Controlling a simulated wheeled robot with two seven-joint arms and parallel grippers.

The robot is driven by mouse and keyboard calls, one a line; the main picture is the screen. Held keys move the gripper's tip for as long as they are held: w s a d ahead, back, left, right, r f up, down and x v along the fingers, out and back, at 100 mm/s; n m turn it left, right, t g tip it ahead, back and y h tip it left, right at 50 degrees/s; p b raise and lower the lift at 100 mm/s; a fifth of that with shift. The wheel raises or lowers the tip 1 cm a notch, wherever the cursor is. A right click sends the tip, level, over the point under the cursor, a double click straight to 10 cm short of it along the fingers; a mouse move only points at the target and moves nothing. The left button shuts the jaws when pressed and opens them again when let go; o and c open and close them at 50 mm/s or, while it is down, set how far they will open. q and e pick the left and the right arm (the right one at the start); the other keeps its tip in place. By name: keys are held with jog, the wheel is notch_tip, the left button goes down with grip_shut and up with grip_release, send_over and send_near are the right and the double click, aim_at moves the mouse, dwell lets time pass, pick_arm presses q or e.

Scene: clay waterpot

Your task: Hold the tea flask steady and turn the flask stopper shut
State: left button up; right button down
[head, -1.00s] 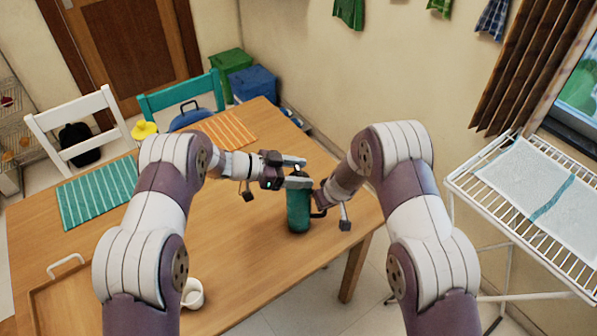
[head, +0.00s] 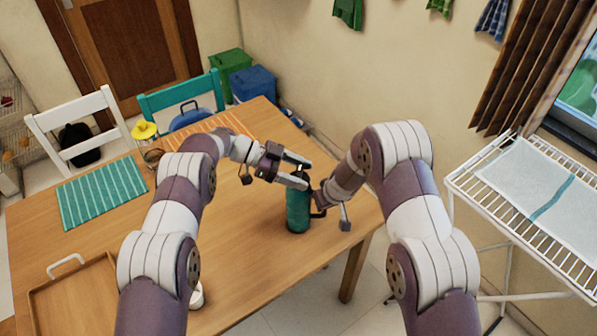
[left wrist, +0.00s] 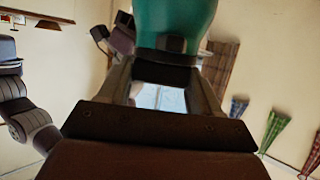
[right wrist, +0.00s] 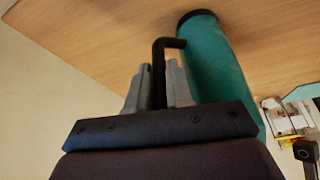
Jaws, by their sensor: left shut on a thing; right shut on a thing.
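The teal tea flask (head: 298,212) stands upright near the right edge of the wooden table. My left gripper (head: 299,172) is at its top. The left wrist view shows its fingers shut on the dark flask stopper (left wrist: 168,57), with the teal flask body (left wrist: 176,22) beyond; in the head view the fingers mostly hide the stopper. My right gripper (right wrist: 158,75) is shut on the flask's dark handle (right wrist: 160,62), at the flask's right side in the head view. The handle runs between its two fingers, and the flask body (right wrist: 215,70) is beside them.
A wooden tray (head: 75,300) lies at the front left, and a white cup (head: 197,297) is partly hidden by my left arm. A teal striped mat (head: 95,196) lies at the left. A white drying rack (head: 530,200) stands at the right.

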pick_arm(q)
jog(key=shift+r, duration=0.1)
jog(key=o, duration=1)
jog(key=v, duration=1.2)
pick_arm(e)
jog(key=c, duration=0.9)
grip_release()
jog(key=shift+c, duration=0.2)
